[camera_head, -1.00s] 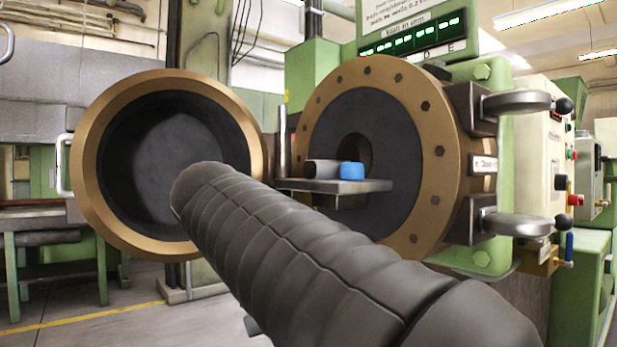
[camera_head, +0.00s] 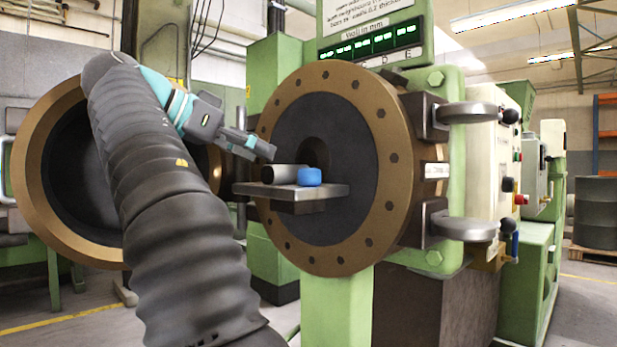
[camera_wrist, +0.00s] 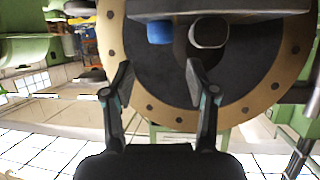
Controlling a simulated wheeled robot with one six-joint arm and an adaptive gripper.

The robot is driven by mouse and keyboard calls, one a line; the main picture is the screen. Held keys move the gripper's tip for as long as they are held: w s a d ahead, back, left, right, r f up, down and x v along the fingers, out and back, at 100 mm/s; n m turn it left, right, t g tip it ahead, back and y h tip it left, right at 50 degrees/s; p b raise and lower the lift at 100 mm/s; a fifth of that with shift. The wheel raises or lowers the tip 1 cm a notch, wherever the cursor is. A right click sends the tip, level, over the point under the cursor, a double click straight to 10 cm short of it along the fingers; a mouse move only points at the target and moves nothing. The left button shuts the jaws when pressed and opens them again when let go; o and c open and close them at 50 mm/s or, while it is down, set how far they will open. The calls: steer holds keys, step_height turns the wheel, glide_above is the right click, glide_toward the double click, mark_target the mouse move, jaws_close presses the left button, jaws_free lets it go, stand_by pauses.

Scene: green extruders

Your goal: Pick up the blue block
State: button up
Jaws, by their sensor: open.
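The blue block (camera_head: 310,177) rests on a grey metal shelf (camera_head: 325,190) that sticks out in front of the round extruder face. It also shows in the wrist view (camera_wrist: 160,33), which is upside down, beyond the fingertips and roughly between them. My gripper (camera_head: 260,150) is to the upper left of the block in the head view, apart from it. In the wrist view my gripper (camera_wrist: 159,72) has its two fingers spread with nothing between them.
A grey cylinder (camera_head: 284,174) lies on the shelf just left of the block, close beside it. The bronze flange (camera_head: 391,115) rises behind the shelf. Grey handles (camera_head: 470,113) stick out at its right. A bronze-rimmed round door (camera_head: 38,118) stands open at left, partly behind my arm.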

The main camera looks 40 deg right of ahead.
mark_target(309, 173)
steer(key=b+x, duration=0.1)
steer(key=x, duration=0.6)
steer(key=shift+d+f, duration=0.1)
steer(key=shift+r+x, duration=0.2)
steer(key=shift+x, duration=1.15)
steer(key=shift+r+x, duration=0.15)
steer(key=shift+x, duration=1.2)
steer(key=shift+d, duration=0.1)
steer(key=c, duration=1)
